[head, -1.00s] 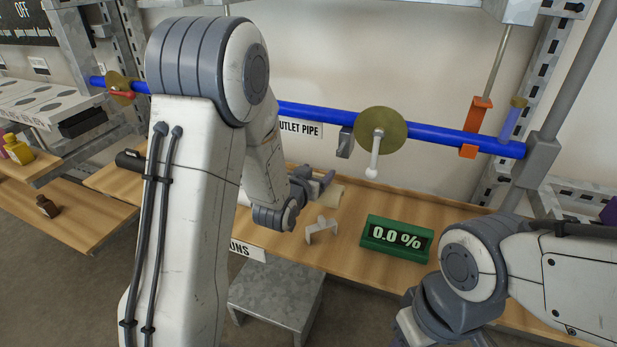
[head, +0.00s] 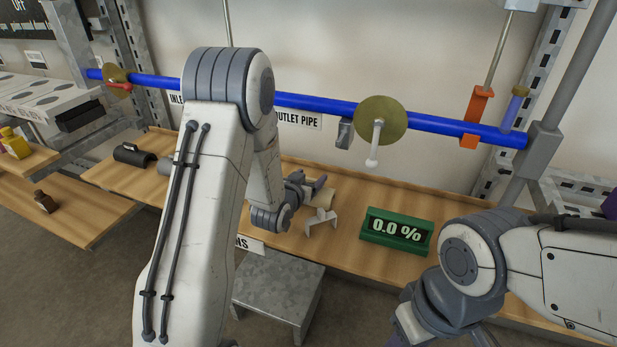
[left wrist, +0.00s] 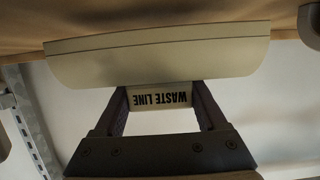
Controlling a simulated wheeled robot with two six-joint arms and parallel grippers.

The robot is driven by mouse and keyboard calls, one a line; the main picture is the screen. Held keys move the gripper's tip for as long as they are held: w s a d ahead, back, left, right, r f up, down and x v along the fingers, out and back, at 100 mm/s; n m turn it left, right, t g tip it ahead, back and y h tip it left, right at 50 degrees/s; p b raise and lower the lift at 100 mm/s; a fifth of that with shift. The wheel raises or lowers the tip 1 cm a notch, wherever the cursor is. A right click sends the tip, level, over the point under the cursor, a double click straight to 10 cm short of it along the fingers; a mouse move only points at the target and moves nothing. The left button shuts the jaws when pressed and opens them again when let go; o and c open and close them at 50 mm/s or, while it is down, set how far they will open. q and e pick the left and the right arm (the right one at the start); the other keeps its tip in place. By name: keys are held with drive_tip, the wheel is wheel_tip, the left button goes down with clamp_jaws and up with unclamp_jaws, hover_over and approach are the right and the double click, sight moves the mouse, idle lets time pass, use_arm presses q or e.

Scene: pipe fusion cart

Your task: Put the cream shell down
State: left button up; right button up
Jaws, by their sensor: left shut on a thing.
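The cream shell (left wrist: 160,55) spans the upper middle of the left wrist view, its long edge close to a wooden surface. I cannot tell whether it touches the wood. My left gripper (left wrist: 160,98) is shut on it, with a cream piece lettered "WASTE LINE" upside down between the dark fingers. In the head view, my left gripper (head: 318,187) is low over the wooden bench (head: 345,250), and part of the cream shell (head: 326,195) shows beside it, mostly hidden. My right arm comes in at the lower right; its gripper is outside the picture.
A white bracket (head: 321,222) stands just in front of the shell. A green display (head: 396,232) reading 0.0 % is to the right. A dark half-shell (head: 133,154) lies on the bench at left. The blue pipe (head: 310,102) with an olive disc (head: 380,120) runs above.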

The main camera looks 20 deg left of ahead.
use_arm(q)
drive_tip(key=shift+f+b, duration=0.45)
drive_tip(key=shift+f, duration=0.1)
drive_tip(key=o, duration=1.3)
drive_tip(key=shift+r, duration=0.15)
